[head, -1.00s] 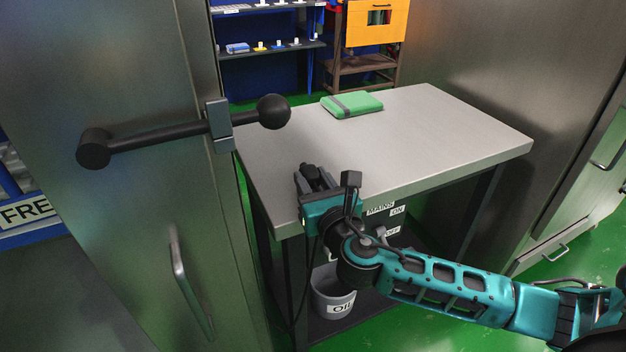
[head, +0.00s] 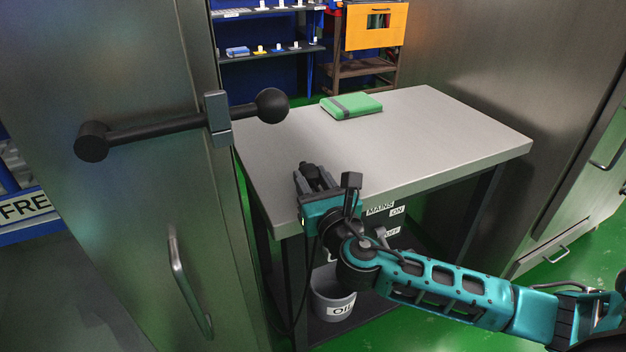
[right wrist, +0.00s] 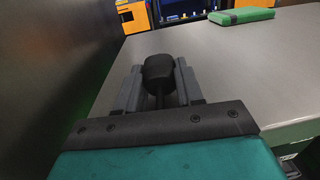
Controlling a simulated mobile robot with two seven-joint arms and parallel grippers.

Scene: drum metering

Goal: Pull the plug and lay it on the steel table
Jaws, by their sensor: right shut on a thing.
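A black plug (right wrist: 159,70) is held between the fingers of my right gripper (right wrist: 160,88) in the right wrist view. In the head view the right gripper (head: 314,180) is over the near left part of the steel table (head: 440,130), with the plug's dark end (head: 309,169) showing between its fingers. I cannot tell whether the plug touches the tabletop. A dark cable hangs below the gripper past the table's front edge. My left gripper is not in view.
A green case (head: 352,106) lies at the table's far side. A steel cabinet door with a black ball-ended lever (head: 271,105) stands close on the left. A grey bin (head: 331,292) and a labelled mains panel are under the table. The table's middle and right are clear.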

